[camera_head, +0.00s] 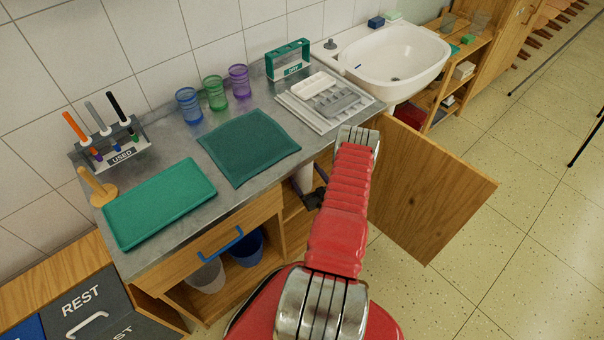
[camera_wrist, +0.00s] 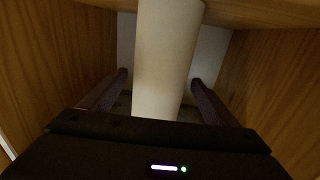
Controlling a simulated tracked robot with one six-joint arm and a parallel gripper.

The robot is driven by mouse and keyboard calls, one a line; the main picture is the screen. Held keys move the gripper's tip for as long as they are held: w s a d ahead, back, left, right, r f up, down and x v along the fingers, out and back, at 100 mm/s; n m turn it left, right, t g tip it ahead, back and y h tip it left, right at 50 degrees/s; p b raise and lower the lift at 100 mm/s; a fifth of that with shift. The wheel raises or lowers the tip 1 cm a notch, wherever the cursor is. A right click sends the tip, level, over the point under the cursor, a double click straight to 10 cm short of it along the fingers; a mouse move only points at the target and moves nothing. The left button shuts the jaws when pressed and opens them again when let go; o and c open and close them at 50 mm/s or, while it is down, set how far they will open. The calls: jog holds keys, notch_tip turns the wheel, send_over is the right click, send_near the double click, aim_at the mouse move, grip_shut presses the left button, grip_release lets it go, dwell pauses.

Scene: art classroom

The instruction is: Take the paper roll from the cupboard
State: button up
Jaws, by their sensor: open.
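The paper roll (camera_wrist: 165,60) is a pale cream cylinder standing nearly upright inside the cupboard in the wrist view. A small part of it (camera_head: 304,178) shows below the counter edge in the head view. My gripper (camera_wrist: 160,85) is open, with one dark finger on each side of the roll and a gap visible on both sides. In the head view my red arm reaches down to the cupboard opening and hides much of it. The wooden cupboard door (camera_head: 425,190) stands open to the right. The roll's lower end is hidden behind my gripper's body.
Wooden cupboard walls (camera_wrist: 50,55) stand close on the left and right. Above, the metal counter (camera_head: 240,195) holds a teal cloth (camera_head: 248,147), a green tray (camera_head: 160,203), coloured cups (camera_head: 215,93) and a pen rack (camera_head: 120,150). Open floor lies right of the door.

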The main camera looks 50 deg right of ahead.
jog(key=x, duration=0.2)
jog(key=shift+w+d, duration=0.2)
jog(key=shift+w, duration=0.1)
jog(key=shift+c, duration=0.3)
jog(key=c, duration=1.1)
jog(key=shift+r, duration=0.1)
jog(key=shift+r, duration=4.95)
